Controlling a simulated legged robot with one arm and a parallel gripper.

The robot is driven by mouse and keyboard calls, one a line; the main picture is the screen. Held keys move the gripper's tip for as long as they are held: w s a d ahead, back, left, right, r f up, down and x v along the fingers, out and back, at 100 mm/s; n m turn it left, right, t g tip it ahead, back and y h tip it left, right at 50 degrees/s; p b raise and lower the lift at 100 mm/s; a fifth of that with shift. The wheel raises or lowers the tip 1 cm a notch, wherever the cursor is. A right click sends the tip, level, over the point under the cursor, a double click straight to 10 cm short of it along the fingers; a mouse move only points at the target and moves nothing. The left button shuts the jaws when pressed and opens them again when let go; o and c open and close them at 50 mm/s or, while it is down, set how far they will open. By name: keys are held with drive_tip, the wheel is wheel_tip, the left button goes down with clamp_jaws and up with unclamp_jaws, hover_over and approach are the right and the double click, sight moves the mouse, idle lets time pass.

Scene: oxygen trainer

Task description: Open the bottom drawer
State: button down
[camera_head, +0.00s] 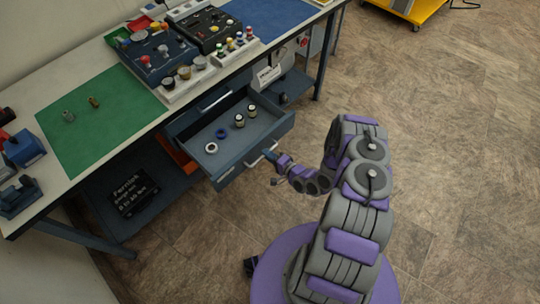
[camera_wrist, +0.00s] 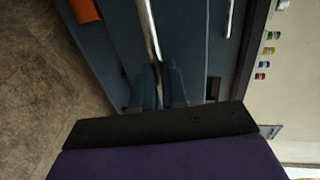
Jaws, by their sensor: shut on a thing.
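The lower drawer (camera_head: 258,131) under the workbench stands pulled out, its inside visible in the head view. It holds a white ring, a blue ring and two small dark-and-light cylinders. Its silver bar handle (camera_head: 255,160) is on the front, and the handle (camera_wrist: 150,30) also shows in the wrist view. My gripper (camera_head: 270,155) is at the right part of this handle. In the wrist view its fingers (camera_wrist: 162,85) are shut on the bar. The upper drawer's handle (camera_wrist: 230,15) runs alongside, apart from the fingers.
The workbench (camera_head: 85,158) carries a green mat (camera_head: 100,118), control boxes (camera_head: 158,52) and a blue mat (camera_head: 270,18). A dark labelled case (camera_head: 133,190) lies on the lower shelf. Floor (camera_head: 440,150) to the right is clear; a yellow cart (camera_head: 420,10) stands far off.

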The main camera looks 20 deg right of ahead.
drive_tip(key=shift+a+f, duration=0.1)
drive_tip(key=shift+f, duration=0.05)
drive_tip(key=c, duration=1.4)
unclamp_jaws()
drive_tip(key=shift+c, duration=0.2)
drive_tip(key=shift+o, duration=1.4)
drive_tip(key=p+v, duration=0.2)
drive_tip(key=v, duration=1.5)
drive_tip(key=shift+s, duration=0.15)
